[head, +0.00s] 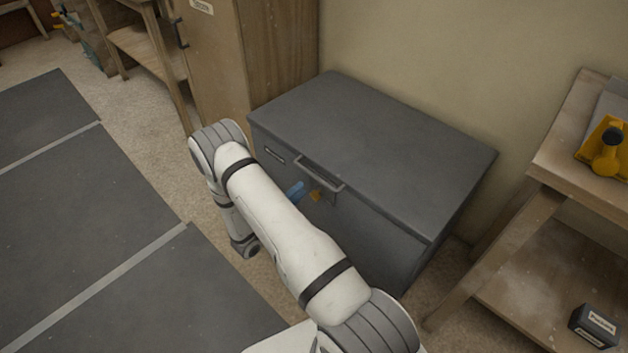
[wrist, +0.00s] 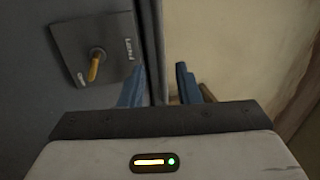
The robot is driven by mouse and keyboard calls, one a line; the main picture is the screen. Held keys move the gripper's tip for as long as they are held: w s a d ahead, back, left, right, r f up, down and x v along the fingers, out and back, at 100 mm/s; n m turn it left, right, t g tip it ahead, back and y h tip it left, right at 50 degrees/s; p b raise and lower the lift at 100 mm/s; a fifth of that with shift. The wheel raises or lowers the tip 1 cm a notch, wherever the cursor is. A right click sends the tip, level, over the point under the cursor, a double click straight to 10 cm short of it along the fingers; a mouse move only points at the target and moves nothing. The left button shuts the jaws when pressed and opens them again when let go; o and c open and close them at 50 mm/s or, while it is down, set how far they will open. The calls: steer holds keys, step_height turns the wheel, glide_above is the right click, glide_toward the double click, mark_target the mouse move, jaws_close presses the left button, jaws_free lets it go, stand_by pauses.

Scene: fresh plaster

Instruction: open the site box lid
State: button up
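The site box (head: 370,240) is a dark grey chest against the wall. Its lid (head: 370,130) is down, flat on top. A bar handle (head: 320,173) sits at the lid's front edge. Below it a yellow latch lever (head: 315,196) shows on the front; in the wrist view the lever (wrist: 96,66) stands on a dark square plate with small lettering. My gripper (wrist: 160,68) has its two blue fingers apart, with nothing held between them. In the head view a blue finger (head: 296,190) shows close to the box front, just left of the latch; my arm hides the rest.
A wooden cabinet (head: 230,60) stands close to the box's left end. A wooden workbench (head: 560,140) with a yellow tool (head: 605,145) is to the right, and a dark labelled block (head: 594,326) lies on its lower shelf. Dark floor mats (head: 90,200) lie at the left.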

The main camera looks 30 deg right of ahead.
mark_target(314, 176)
steer(key=x, duration=0.7)
steer(key=shift+d+b, duration=0.25)
steer(key=shift+b, duration=0.1)
steer(key=shift+c, duration=0.5)
jaws_close()
